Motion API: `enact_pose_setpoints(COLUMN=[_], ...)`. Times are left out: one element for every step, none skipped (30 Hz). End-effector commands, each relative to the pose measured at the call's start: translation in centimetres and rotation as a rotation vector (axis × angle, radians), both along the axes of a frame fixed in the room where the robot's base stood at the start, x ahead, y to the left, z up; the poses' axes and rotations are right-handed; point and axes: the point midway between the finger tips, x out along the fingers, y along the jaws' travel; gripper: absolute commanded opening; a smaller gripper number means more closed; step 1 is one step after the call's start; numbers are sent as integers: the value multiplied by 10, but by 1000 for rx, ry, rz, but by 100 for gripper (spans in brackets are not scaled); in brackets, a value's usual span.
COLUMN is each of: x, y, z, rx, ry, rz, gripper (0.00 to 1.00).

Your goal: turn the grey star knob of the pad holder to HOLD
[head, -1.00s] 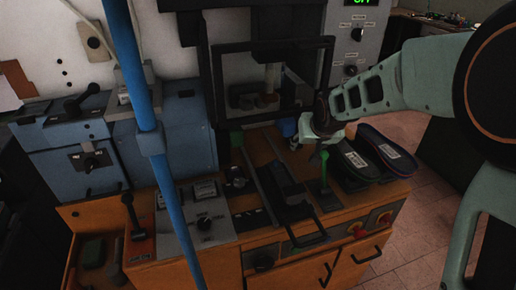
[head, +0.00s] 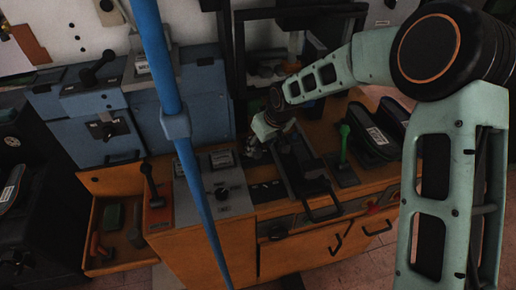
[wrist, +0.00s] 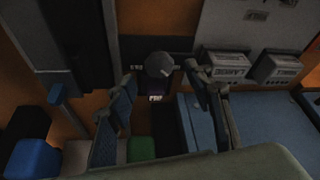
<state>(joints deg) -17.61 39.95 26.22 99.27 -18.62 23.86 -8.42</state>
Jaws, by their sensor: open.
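The grey knob (wrist: 159,64) of the pad holder sits on a dark panel (wrist: 157,46) in the upper middle of the wrist view. A small light mark shows on its lower right side. Small white labels beside and below it are too small to read surely. My gripper (wrist: 161,84) is open and empty, with one finger on each side of the knob in the picture; I cannot tell how far above it the fingertips are. In the head view my gripper (head: 262,148) is over the bench top, and it hides the knob there.
A grey panel (head: 215,195) with two meters and a dark knob stands left of my gripper. A black slide with a handle (head: 318,205) and a green lever (head: 344,140) are to the right. A blue post (head: 176,128) crosses the head view in front.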

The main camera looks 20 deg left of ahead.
Motion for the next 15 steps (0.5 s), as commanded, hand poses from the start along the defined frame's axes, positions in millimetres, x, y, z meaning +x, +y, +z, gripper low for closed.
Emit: enact_pose_setpoints(x=[1,1,3,3,4,5,6,6,7,7,7,7,7,7,7], y=[3,4,6,7,8,9,9,10,11,11,11,11,12,12,12], z=[-8,-12,-16,-19,-22,-25,-26,-28,-30,-31,-32,-33,-33,-33,-33], rx=[-1,-1,-1,-1,-1,-1,0,0,0,0,0,0,0,0,1], ry=[1,1,1,1,1,1,0,0,0,0,0,0,0,0,-1], rz=[1,1,2,1,1,0,-1,-1,-1,-1,-1,-1,-1,-1,-1], gripper=[47,47,47,47,47,47,47,47,47,47,47,47,47,47,47])
